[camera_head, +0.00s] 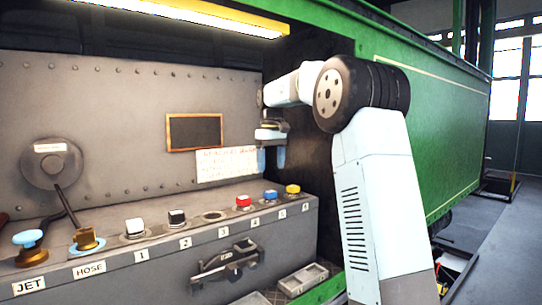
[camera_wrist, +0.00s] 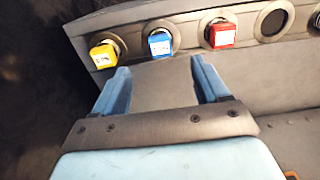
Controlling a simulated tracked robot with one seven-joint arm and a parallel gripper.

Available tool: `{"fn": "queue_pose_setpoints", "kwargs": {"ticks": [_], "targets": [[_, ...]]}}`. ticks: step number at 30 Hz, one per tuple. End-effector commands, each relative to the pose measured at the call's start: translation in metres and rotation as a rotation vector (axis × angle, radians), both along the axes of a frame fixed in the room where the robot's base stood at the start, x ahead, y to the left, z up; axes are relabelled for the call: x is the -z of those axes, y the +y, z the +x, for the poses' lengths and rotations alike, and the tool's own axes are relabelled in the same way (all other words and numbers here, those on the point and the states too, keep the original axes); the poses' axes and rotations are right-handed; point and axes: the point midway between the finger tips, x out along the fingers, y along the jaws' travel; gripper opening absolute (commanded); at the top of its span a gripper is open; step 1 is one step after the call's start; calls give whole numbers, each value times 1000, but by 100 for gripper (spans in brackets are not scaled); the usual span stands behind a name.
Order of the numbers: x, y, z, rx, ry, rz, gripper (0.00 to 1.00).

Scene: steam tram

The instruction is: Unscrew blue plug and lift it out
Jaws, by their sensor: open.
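The blue plug (camera_head: 270,196) sits in its socket on the sloped grey ledge, between the red plug (camera_head: 243,201) and the yellow plug (camera_head: 293,190). My gripper (camera_head: 271,160) hangs above the blue plug with its fingers pointing down, open and empty. In the wrist view the blue plug (camera_wrist: 160,43) shows beyond the fingertips, roughly in line with the gap between the two blue fingers (camera_wrist: 162,75). The fingers do not touch it. The yellow plug (camera_wrist: 103,55) is to its left there and the red plug (camera_wrist: 222,35) to its right.
An empty round socket (camera_head: 214,216) lies left of the red plug. A black plug (camera_head: 177,217), a white plug (camera_head: 135,228), a hose fitting (camera_head: 88,240) and a jet valve (camera_head: 29,247) stand further left. Small trays (camera_head: 303,279) lie below the ledge.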

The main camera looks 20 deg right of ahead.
Motion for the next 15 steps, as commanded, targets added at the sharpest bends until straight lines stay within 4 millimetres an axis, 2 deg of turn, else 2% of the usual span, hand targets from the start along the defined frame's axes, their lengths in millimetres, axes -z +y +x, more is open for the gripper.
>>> {"fn": "queue_pose_setpoints", "kwargs": {"ticks": [15], "targets": [[82, 0, -1, 0, 2, -1, 74]]}}
